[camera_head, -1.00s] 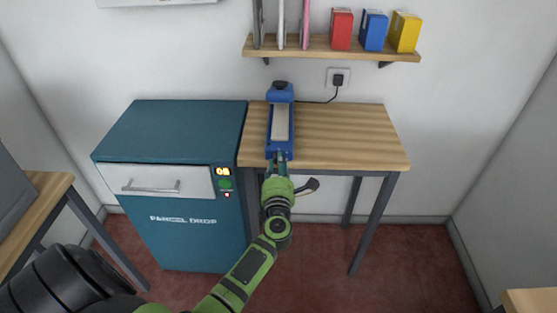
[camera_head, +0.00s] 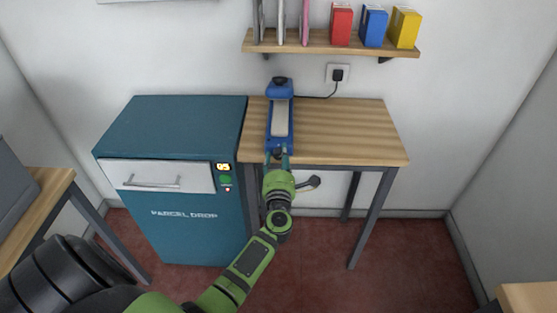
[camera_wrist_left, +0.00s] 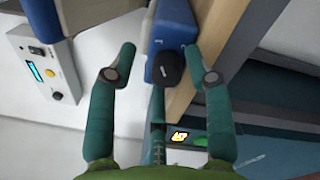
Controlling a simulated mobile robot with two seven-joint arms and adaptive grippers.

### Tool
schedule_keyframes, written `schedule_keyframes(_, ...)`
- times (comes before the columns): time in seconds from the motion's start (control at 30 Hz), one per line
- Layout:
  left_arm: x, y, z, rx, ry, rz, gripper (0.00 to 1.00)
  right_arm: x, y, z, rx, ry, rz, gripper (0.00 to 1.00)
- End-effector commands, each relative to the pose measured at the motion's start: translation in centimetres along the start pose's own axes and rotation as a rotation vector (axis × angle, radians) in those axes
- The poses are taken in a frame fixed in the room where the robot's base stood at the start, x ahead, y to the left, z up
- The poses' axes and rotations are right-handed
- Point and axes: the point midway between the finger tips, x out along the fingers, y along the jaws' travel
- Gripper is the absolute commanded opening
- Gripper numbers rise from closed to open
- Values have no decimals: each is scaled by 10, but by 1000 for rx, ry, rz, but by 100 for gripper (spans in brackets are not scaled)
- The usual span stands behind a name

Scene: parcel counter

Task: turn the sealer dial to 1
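The blue sealer (camera_head: 280,127) lies lengthwise on the wooden table, its near end at the table's front edge. In the left wrist view, a black dial (camera_wrist_left: 168,68) sits on the end of the blue sealer body (camera_wrist_left: 163,32). My left gripper (camera_head: 277,154) is at that near end in the head view. In the left wrist view my left gripper (camera_wrist_left: 160,52) is open, its fingers apart on either side of the dial with gaps. The dial's marks and setting cannot be read. My right gripper is not in view.
The teal parcel drop cabinet (camera_head: 185,216), with a lit display, stands left of the wooden table (camera_head: 350,135). A shelf (camera_head: 330,46) with several boxes hangs above. In the wrist view a white control box (camera_wrist_left: 45,65) shows at left. The table's right part is clear.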

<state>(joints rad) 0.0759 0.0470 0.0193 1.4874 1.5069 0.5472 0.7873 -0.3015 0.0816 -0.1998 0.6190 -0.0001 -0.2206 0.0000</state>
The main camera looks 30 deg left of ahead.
Motion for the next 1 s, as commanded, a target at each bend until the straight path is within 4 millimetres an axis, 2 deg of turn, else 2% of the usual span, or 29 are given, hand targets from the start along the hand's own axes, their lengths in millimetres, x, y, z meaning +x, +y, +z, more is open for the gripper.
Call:
schedule_keyframes(0.27, -2, -3, -4, 2, 8, -5, 53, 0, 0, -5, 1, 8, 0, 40)
schedule_keyframes(0.37, -9, -4, -5, 2, 9, -7, 53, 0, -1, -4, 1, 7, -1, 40)
schedule_keyframes(0.47, -24, -4, -5, 1, 9, -9, 53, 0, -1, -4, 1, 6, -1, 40)
schedule_keyframes(0.8, -94, -2, -3, 2, 8, -7, 53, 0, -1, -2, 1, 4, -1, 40)
schedule_keyframes(1.0, -117, -2, -2, 2, 6, -4, 53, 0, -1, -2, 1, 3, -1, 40)
